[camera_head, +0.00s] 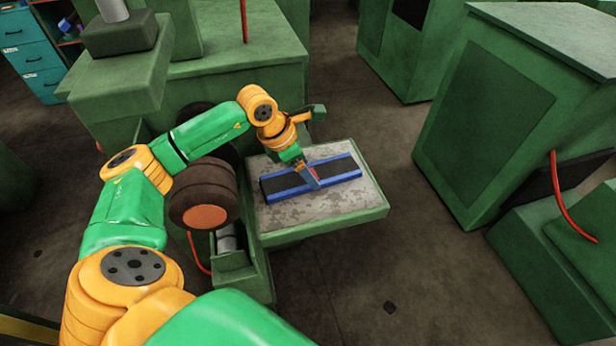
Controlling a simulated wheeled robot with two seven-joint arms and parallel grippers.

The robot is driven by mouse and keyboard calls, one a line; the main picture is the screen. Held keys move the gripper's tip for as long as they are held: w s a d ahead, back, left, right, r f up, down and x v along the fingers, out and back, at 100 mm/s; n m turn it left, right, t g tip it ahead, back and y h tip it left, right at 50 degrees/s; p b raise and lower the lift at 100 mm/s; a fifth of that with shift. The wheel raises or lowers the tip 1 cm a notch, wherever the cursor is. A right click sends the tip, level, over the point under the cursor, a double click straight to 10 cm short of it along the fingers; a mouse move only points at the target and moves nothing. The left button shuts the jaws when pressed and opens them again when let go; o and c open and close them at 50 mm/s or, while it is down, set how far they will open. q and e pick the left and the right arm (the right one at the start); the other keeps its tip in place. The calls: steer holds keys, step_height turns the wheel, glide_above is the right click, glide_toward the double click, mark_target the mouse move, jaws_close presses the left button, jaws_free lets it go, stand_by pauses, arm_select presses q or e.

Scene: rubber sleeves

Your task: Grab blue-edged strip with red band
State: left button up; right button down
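The blue-edged strip (342,171) is a long dark strip with blue edges. It lies slightly slanted on the grey top of a green table. A small patch of red shows near its middle, beside my gripper. My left gripper (311,178) points down at the middle of the strip and covers part of it. I cannot tell whether its fingers touch the strip or are closed on it. My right gripper is out of view.
The table (290,213) has bare room in front of the strip. A dark roller with an orange end (207,217) stands left of the table. Green machines stand behind and to the right (500,110). Open floor (400,240) lies right of the table.

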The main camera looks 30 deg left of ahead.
arm_select(q)
steer(key=shift+s+d+f, duration=0.3)
steer(key=shift+s+f, duration=0.2)
steer(key=shift+f, duration=0.25)
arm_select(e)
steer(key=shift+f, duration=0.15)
arm_select(q)
steer(key=shift+w+r, duration=0.15)
steer(key=shift+r, duration=0.05)
steer(key=shift+c, duration=0.7)
steer(key=r, duration=0.1)
steer(key=w+r+b, duration=0.1)
steer(key=r, duration=0.2)
steer(key=shift+w+r, duration=0.25)
steer(key=shift+w, duration=0.15)
jaws_close()
steer(key=r, duration=0.5)
steer(key=shift+s+a, duration=0.15)
steer(key=shift+s, duration=0.1)
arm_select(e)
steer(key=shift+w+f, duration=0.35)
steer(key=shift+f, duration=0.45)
arm_select(q)
jaws_free()
steer(key=shift+w, duration=0.1)
steer(key=o, duration=1)
